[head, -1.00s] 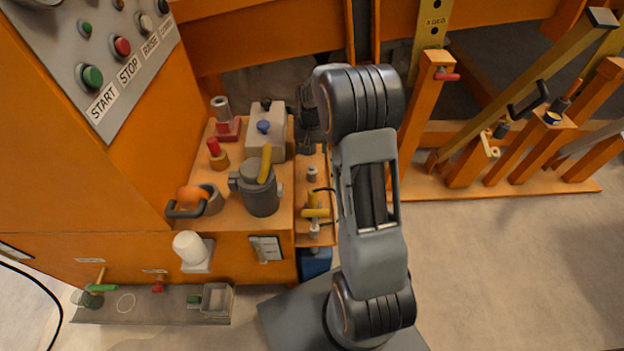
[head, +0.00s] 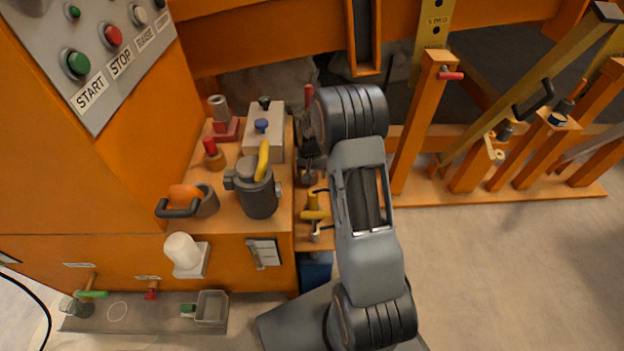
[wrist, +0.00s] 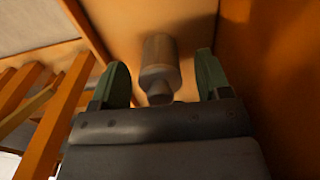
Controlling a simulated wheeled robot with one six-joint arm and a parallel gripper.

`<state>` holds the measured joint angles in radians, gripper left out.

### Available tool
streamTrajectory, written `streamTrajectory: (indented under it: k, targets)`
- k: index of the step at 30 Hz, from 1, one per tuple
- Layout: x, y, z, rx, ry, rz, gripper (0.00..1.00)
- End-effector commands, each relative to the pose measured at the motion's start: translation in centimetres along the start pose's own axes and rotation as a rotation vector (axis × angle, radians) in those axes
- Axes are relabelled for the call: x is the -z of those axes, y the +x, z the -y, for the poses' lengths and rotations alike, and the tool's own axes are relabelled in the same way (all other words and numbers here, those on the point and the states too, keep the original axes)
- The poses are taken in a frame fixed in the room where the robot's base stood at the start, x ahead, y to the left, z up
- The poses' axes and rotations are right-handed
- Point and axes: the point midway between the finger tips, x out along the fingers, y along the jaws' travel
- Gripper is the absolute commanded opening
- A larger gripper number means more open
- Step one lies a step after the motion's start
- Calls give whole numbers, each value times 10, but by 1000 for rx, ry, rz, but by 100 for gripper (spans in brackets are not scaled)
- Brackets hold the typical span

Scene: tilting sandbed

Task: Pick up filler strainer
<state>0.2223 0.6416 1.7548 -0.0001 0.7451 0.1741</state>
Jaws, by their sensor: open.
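In the wrist view a grey stepped cylinder (wrist: 160,62), wide with a narrower neck, stands between my fingers against an orange surface. It may be the filler strainer, but I cannot tell for sure. My gripper (wrist: 163,80) is open, with one green finger on each side of the cylinder and a visible gap to each. In the head view my arm runs up from the floor, and its far end is partly hidden behind its own elbow, beside the orange bench (head: 228,222).
The bench holds a grey pot with a yellow lever (head: 257,190), an orange-topped cup with a dark handle (head: 200,198) and a grey box with a blue knob (head: 264,138). A yellow valve (head: 315,213) sits close to my arm. Orange posts (head: 418,125) stand at the right.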

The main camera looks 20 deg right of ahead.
Motion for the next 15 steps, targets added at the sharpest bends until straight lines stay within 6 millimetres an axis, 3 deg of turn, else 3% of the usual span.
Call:
streamTrajectory:
  k: [3,10,15]
  targets:
    - [0,15,0,0,0,2,70]
    - [0,15,0,0,0,0,70]
    - [0,15,0,0,0,0,54]
